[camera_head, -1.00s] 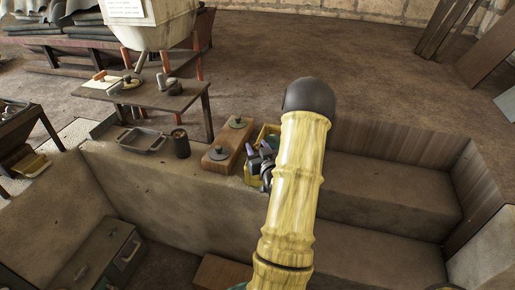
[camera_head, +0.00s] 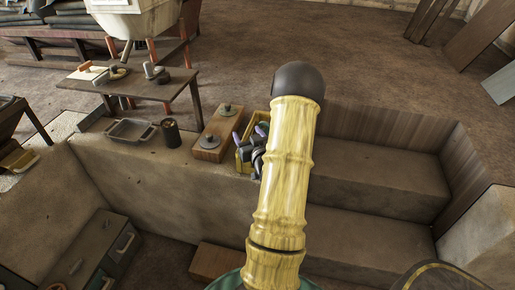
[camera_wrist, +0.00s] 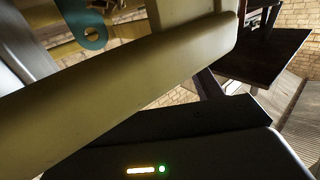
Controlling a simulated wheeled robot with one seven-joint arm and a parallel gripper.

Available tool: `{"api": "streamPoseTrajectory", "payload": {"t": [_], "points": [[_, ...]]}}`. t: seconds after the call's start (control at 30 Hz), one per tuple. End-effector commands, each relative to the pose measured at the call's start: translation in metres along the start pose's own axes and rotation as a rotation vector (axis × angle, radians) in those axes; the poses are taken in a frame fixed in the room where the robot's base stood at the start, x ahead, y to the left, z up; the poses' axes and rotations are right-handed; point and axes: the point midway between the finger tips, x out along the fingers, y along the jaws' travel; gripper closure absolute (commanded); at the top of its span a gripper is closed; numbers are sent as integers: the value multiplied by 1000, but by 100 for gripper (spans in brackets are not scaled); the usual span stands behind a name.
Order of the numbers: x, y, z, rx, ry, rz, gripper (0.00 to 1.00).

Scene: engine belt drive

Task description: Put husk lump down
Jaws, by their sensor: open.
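My gripper (camera_head: 249,134) is partly hidden behind my yellow arm in the head view. Its two purple fingertips are apart, so it is open, at a yellow open-topped box (camera_head: 243,167) on the ledge. The gripper overlaps the box in the picture. I cannot tell whether its fingers are inside the box or above it. I cannot make out a husk lump in either view; nothing shows between the fingertips. The wrist view shows neither the fingers nor the box clearly.
Left of the box on the ledge are a wooden block with round knobs (camera_head: 218,133), a dark cup (camera_head: 171,133) and a grey tray (camera_head: 131,131). A small table (camera_head: 130,86) stands behind. Wide steps (camera_head: 375,175) lie to the right, clear.

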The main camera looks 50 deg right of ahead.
Motion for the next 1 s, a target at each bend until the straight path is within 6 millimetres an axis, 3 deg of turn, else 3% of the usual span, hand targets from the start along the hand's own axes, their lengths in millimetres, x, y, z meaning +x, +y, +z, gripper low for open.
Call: {"api": "streamPoseTrajectory", "payload": {"t": [0.47,1.0], "points": [[-91,1,0,1,-3,3,35],[-107,2,-6,0,-4,-3,35]]}}
